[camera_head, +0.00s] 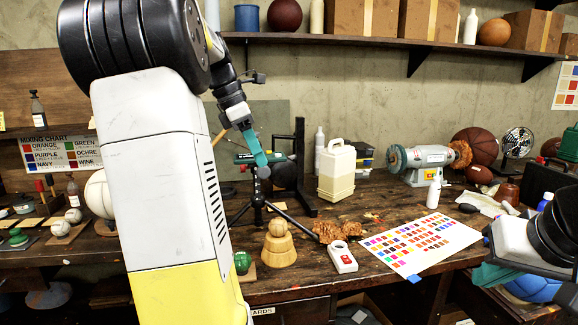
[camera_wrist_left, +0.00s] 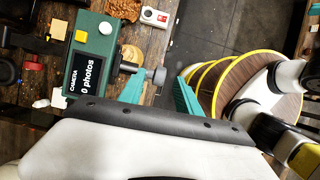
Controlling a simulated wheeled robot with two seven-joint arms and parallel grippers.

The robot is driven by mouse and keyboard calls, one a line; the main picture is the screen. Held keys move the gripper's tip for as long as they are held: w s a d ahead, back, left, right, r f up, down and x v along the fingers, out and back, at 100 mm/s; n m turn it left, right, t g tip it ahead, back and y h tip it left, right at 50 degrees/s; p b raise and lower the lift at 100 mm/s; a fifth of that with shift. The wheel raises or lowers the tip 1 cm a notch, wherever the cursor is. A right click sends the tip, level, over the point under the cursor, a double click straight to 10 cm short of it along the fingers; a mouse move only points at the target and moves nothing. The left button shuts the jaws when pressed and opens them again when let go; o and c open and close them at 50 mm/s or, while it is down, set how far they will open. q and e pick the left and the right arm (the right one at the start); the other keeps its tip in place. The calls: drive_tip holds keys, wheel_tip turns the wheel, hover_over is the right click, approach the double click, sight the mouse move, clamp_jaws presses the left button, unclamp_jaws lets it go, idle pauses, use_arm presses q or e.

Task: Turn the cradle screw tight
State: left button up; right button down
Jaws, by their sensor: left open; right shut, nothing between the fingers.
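The green camera box (camera_wrist_left: 97,62), with a dark screen reading "CAMERA 0 photos", fills the upper left of the left wrist view. A dark shaft with a grey round knob (camera_wrist_left: 159,76), apparently the cradle screw, sticks out from its right side. My left gripper (camera_wrist_left: 161,82) is open, its teal fingers on either side of the knob; contact cannot be told. In the head view, my left gripper (camera_head: 258,155) is in front of the camera box (camera_head: 243,158), above a black tripod (camera_head: 258,202). My right gripper (camera_head: 492,274) is shut and empty at the right edge.
A wooden stacked form (camera_head: 278,247), a white device with a red button (camera_head: 342,257) and a colour chart (camera_head: 422,242) lie on the workbench. A cream canister (camera_head: 337,172) and a bench grinder (camera_head: 418,160) stand behind. My left arm hides much of the left side.

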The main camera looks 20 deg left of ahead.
sight(264, 172)
use_arm(q)
drive_tip(key=shift+x, duration=1.95)
drive_tip(key=shift+a, duration=0.1)
clamp_jaws()
